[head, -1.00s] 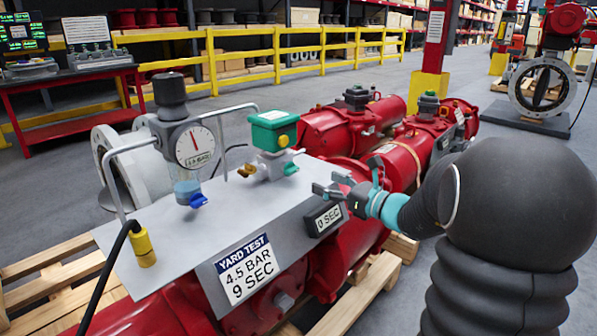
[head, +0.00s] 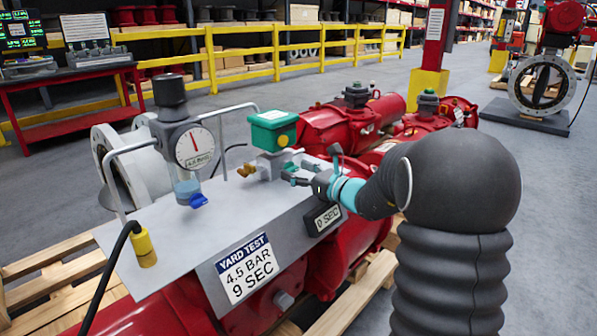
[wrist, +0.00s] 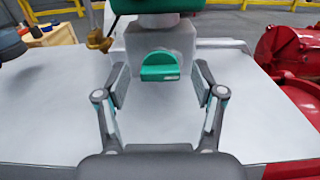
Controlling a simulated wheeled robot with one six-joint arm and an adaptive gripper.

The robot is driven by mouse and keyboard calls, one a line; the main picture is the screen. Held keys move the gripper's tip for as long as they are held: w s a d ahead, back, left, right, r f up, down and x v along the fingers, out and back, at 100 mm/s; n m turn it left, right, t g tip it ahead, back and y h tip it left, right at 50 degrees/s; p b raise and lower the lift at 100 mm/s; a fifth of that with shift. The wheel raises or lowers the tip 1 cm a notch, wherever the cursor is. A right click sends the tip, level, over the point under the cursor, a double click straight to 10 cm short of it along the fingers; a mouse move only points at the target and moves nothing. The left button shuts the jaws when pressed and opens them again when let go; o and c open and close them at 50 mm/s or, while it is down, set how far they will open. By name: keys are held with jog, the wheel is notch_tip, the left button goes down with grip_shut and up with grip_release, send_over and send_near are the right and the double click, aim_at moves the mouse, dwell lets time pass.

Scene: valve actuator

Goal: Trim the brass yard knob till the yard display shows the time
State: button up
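The brass knob (head: 247,171) is on the left side of the small grey valve block under a green box (head: 273,130). It also shows in the wrist view (wrist: 98,40), left of my fingers. A green knob (wrist: 160,68) on the block's near face lies ahead of and between my fingertips in the wrist view. My gripper (head: 308,169) is open, its fingers apart and nothing held. The yard display (head: 327,217) reads 0 SEC. The yard test plate (head: 247,268) reads 4.5 BAR, 9 SEC.
A regulator with a dial gauge (head: 194,148), reading 4.5 BAR, and a blue tap (head: 198,201) stand left of the block on the grey panel (head: 160,222). Metal tubes and a yellow-ended cable (head: 143,248) rise at the panel's left. Red actuator bodies (head: 345,130) lie behind.

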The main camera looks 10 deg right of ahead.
jog(key=c, duration=1)
jog(key=shift+f+n+b, duration=0.2)
jog(key=shift+n+b, duration=0.3)
jog(key=shift+b, duration=0.65)
jog(key=shift+c, duration=0.2)
jog(key=shift+r+n+b, duration=0.15)
jog(key=shift+n+b, duration=0.15)
jog(key=o, duration=1.1)
jog(key=shift+o, duration=0.2)
jog(key=v, duration=1.2)
jog(key=shift+c, duration=0.3)
